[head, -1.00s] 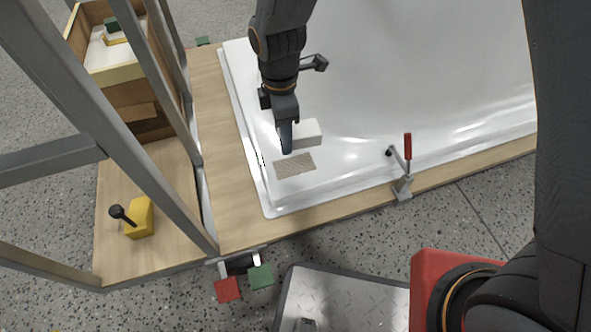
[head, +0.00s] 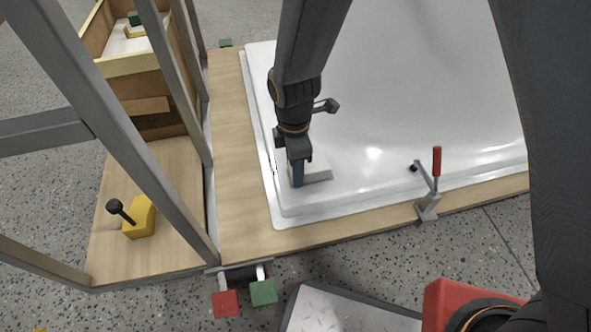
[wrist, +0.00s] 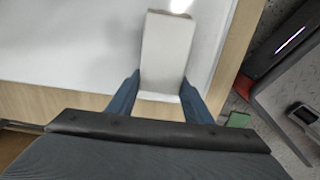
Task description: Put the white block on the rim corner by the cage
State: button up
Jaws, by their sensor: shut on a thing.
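The white block (head: 318,171) is at the near-left rim corner of the white bathtub shell (head: 290,213), on the side by the grey cage (head: 183,95). My gripper (head: 297,184) points down and is shut on the block's near-left end. In the wrist view, the two blue fingers of my gripper (wrist: 158,84) sit on either side of the white block (wrist: 167,45), which extends forward past them. The block lies low over the rim; I cannot tell whether it touches. The brown patch on the corner is hidden.
A toggle clamp with a red handle (head: 437,161) stands on the wooden edge to the right. A yellow block with a black knob (head: 140,218) is inside the cage. Red (head: 225,303) and green (head: 264,292) pads hang at the near edge. A wooden box (head: 150,95) stands at far left.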

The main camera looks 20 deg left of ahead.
jog(key=shift+f, duration=0.2)
jog(key=o, duration=1)
notch_tip(320, 180, up, 12)
jog(key=p, duration=0.6)
jog(key=s+d+r+m+y, duration=0.1)
jog(key=s+d+r+m, duration=0.6)
jog(key=r+m, duration=0.2)
jog(key=s+d+r+m+y, duration=0.1)
jog(key=s+d+r+m, duration=0.5)
jog(key=r+m, duration=0.3)
jog(key=shift+s+d+r, duration=0.35)
jog(key=shift+s+r, duration=0.5)
jog(key=shift+r, duration=0.1)
